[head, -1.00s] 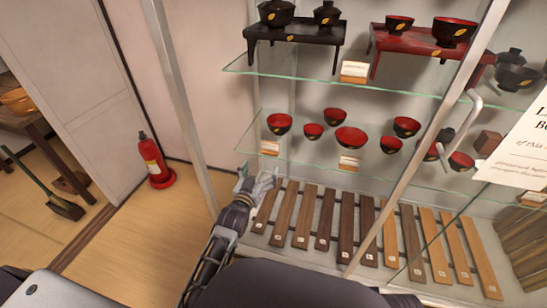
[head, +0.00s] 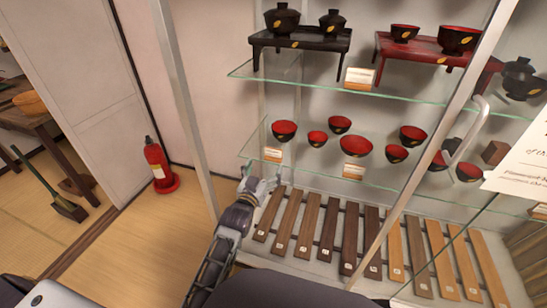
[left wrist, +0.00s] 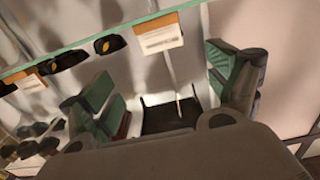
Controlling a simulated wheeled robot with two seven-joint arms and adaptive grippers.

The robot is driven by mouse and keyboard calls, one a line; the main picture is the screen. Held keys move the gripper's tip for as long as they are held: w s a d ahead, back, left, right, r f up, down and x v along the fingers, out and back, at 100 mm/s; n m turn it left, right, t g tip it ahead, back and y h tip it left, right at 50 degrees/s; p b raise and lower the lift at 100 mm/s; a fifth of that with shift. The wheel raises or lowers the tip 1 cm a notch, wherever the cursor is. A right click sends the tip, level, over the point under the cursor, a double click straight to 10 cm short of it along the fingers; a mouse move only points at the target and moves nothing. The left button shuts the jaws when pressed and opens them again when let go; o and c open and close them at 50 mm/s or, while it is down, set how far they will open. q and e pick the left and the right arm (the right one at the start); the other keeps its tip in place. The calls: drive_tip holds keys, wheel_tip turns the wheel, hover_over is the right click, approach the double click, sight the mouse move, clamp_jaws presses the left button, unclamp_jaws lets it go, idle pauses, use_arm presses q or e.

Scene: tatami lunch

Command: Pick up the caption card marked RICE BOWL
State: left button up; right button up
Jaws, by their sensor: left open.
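Small white caption cards with wooden bases stand along the glass shelf edges. One is at the left of the middle shelf (head: 273,155), one at that shelf's centre (head: 353,171), and one on the upper shelf (head: 359,78). Their print is too small to read, so I cannot tell which is marked RICE BOWL. My left gripper (head: 262,180) is open and empty, just below the left card. In the left wrist view, a card (left wrist: 160,33) stands at the glass edge beyond the spread green-padded fingers (left wrist: 165,90), apart from them. My right gripper is not in view.
Red-and-black bowls (head: 356,146) stand behind the cards on the glass middle shelf (head: 330,173). Wooden slats (head: 307,225) lie below. The case's metal posts (head: 188,110) stand in front. A fire extinguisher (head: 157,165) stands on the floor at left.

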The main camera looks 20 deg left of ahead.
sight(273, 150)
use_arm(q)
drive_tip(key=w+b, duration=0.1)
drive_tip(key=w, duration=0.5)
drive_tip(key=shift+w+d+b, duration=0.1)
drive_tip(key=shift+w+b, duration=0.05)
drive_tip(key=shift+b, duration=0.15)
drive_tip(key=shift+w, duration=0.25)
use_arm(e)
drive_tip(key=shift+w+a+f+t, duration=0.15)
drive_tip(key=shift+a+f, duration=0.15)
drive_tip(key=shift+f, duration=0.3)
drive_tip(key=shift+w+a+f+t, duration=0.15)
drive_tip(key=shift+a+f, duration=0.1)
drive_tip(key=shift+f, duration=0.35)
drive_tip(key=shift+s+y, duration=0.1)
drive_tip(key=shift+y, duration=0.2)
